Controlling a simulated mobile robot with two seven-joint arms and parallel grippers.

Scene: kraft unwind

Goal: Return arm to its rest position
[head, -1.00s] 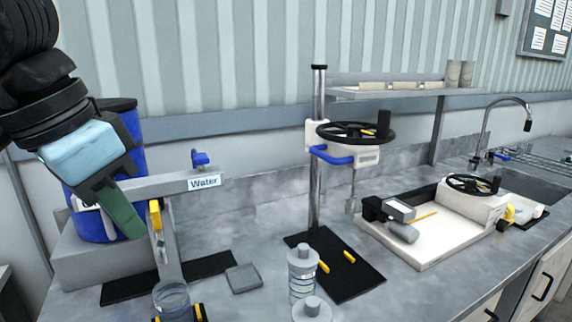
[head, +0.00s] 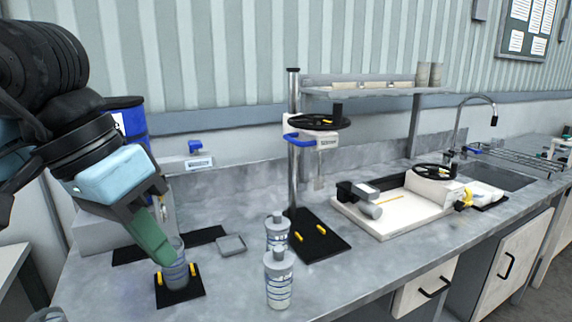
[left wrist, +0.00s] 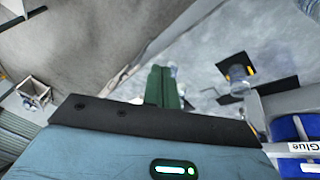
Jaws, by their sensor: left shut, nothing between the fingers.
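My left arm comes in from the left in the head view. Its green-fingered left gripper (head: 158,245) is shut and empty. In the head view its fingertips overlap a clear glass (head: 178,277) on a small black pad (head: 188,297). In the left wrist view the shut green fingers (left wrist: 162,87) point away over the floor and counter edge, and the glass (left wrist: 237,78) on its pad is off to their right, apart from them. My right gripper is in neither view.
Two grey-white bottles (head: 279,280) (head: 277,232) stand mid-counter. A press stand (head: 294,150) rises behind them, with a white tray machine (head: 395,215) to its right. A blue barrel (head: 133,122) stands behind my left arm. The counter's front right is clear.

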